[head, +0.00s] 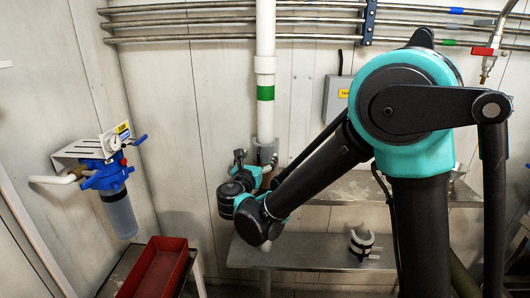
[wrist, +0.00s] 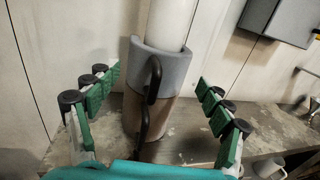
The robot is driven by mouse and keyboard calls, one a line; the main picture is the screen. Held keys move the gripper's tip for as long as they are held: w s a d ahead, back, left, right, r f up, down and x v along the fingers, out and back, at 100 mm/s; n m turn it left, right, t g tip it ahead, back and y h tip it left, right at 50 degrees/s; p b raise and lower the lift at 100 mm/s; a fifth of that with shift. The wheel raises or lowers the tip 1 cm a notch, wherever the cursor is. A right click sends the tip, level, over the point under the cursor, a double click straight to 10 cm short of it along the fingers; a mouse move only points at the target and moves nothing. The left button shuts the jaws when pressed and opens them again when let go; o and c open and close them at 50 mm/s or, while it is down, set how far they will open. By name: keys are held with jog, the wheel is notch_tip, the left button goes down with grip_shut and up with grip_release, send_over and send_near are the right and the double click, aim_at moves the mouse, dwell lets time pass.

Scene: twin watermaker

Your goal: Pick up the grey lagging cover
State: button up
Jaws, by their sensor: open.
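The grey lagging cover (wrist: 176,68) wraps around a white vertical pipe (wrist: 172,20) in the wrist view, with a curved black handle (wrist: 154,80) on its front. A brownish cylindrical section (wrist: 160,112) shows directly below it. In the head view the cover (head: 267,150) sits low on the pipe, partly hidden by my gripper. My gripper (wrist: 160,84) is open, its green-padded fingers on either side of the cover with gaps to both. It appears to hold nothing. In the head view my gripper (head: 250,168) is in front of the pipe.
A metal shelf (head: 315,254) carries a light grey curved piece with a black band (head: 361,245). Another metal surface (head: 350,188) is above it. A blue filter unit (head: 105,172) hangs on the left wall, above a red tray (head: 156,270). A grey box (head: 337,98) is right of the pipe.

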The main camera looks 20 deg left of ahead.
aim_at(262, 151)
jog(key=w, duration=0.5)
jog(key=shift+a+f, duration=0.2)
jog(key=shift+f, duration=0.1)
jog(key=shift+s, duration=0.1)
jog(key=c, duration=1.1)
jog(key=shift+r, duration=0.45)
jog(key=shift+s+r, duration=0.2)
jog(key=shift+r, duration=0.05)
jog(key=s+d+f, duration=0.2)
jog(key=s, duration=1.9)
jog(key=shift+f, duration=0.2)
